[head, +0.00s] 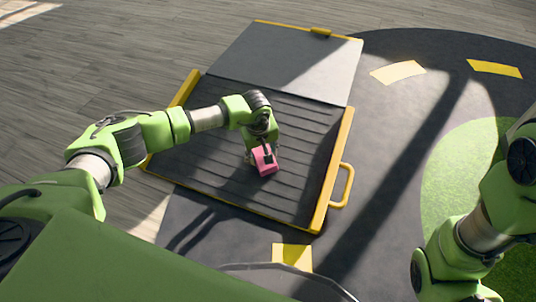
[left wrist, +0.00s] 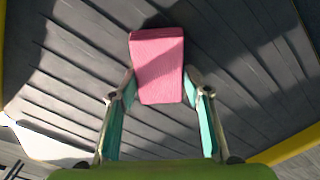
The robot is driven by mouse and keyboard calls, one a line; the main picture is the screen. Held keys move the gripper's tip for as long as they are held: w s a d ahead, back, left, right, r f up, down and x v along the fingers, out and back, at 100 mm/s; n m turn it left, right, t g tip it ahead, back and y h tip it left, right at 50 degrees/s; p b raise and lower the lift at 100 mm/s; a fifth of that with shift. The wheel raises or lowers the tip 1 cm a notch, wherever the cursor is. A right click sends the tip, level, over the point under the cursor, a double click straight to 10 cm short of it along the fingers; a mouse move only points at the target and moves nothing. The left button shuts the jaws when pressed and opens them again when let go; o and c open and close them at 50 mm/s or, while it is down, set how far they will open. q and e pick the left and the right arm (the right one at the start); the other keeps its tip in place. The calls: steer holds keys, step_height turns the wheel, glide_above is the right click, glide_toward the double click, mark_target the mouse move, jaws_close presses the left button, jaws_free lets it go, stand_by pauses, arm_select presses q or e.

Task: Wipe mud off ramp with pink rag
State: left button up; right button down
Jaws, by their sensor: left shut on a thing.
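The ramp (head: 205,155) is a dark grey ribbed panel with yellow side rails, joined to a smooth grey panel (head: 283,62) at its far end. The pink rag (head: 265,166) is a small folded block low over the middle of the ribbed part. My left gripper (head: 263,153) is shut on it. In the left wrist view the rag (left wrist: 157,62) sits between the fingertips, with ribs around it; I cannot tell whether it touches the ramp. I cannot make out mud apart from the shadows. Part of my right arm shows at right, but its gripper does not.
A yellow handle (head: 342,186) sticks out from the ramp's right rail. Dark flooring with yellow marks (head: 397,72) and a green turf patch (head: 462,165) lies to the right. Wooden planks (head: 120,55) lie to the left. The floor around the ramp looks clear.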

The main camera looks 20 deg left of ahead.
mark_target(254, 151)
arm_select(q)
steer(key=shift+w+a+f, duration=0.1)
steer(key=shift+a, duration=1.6)
steer(key=shift+a+f, duration=0.1)
steer(key=shift+a, duration=1.7)
steer(key=shift+r, duration=0.1)
steer(key=shift+d+r+p, duration=0.1)
steer(key=shift+d+p, duration=0.25)
steer(key=shift+d, duration=4.95)
